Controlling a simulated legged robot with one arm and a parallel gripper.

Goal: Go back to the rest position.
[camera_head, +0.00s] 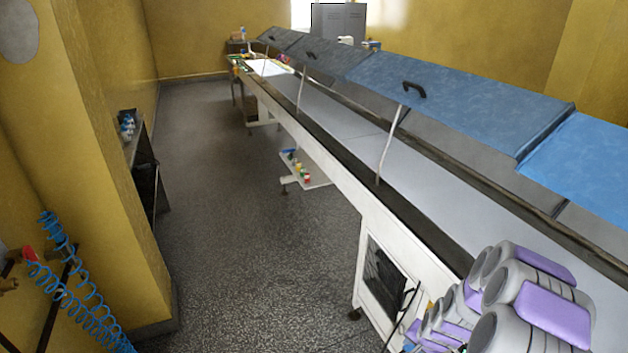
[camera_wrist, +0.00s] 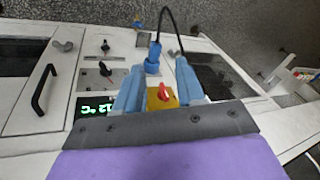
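My arm (camera_head: 535,300), grey with purple pads, is folded at the lower right of the head view, beside the near end of the long enrober line. My gripper (camera_wrist: 160,68) shows in the wrist view, with two light blue fingers spread apart and nothing held between them. Beyond the gap is a red rotary knob (camera_wrist: 164,94) on a yellow plate, on the white machine panel. How far the fingers are from the knob cannot be told. The fingertips are not clearly visible in the head view.
The wrist view shows a blue plug (camera_wrist: 153,57) with a black cable, a green display (camera_wrist: 96,106) and a black handle (camera_wrist: 44,90). The head view shows blue lids (camera_head: 450,95) over the conveyor, coiled blue hoses (camera_head: 75,290) at left and open grey floor (camera_head: 240,220).

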